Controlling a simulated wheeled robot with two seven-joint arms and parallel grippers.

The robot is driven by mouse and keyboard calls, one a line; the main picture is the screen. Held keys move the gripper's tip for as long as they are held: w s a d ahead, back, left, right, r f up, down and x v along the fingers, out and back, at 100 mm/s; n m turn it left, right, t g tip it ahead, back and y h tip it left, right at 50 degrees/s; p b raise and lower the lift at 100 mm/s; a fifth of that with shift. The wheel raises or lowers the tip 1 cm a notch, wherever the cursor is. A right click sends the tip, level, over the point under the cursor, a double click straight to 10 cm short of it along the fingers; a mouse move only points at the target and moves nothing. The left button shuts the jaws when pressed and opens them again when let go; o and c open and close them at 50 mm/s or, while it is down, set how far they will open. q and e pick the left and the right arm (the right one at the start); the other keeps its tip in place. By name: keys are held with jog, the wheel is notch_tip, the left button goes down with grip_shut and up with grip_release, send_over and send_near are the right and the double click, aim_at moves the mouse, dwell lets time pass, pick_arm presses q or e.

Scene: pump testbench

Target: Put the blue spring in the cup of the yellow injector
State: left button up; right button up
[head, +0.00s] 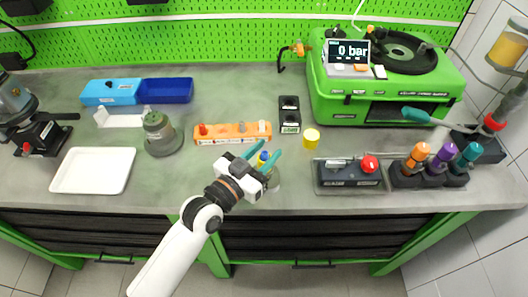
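My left gripper (269,151) reaches over the front middle of the bench, its two teal fingers apart. A small blue and yellow piece (263,158) shows between the fingers, with clear gaps at its sides. I cannot tell whether the blue part is the spring or whether the yellow part is the injector. A grey round part (273,180) shows just below the fingers, mostly hidden by the gripper. A separate yellow cup-like cylinder (311,138) stands to the right, apart from the gripper. My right gripper is not in view.
An orange rack (233,132) with small parts and a black two-socket holder (289,115) stand behind the gripper. The green test bench (385,85) is at the back right. A white tray (93,170) and blue bin (137,91) lie left; a red-knobbed device (348,172) sits right.

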pick_arm(q)
jog(key=b+v, duration=0.2)
jog(key=v, duration=1)
jog(key=shift+r, duration=0.2)
jog(key=shift+s, duration=0.1)
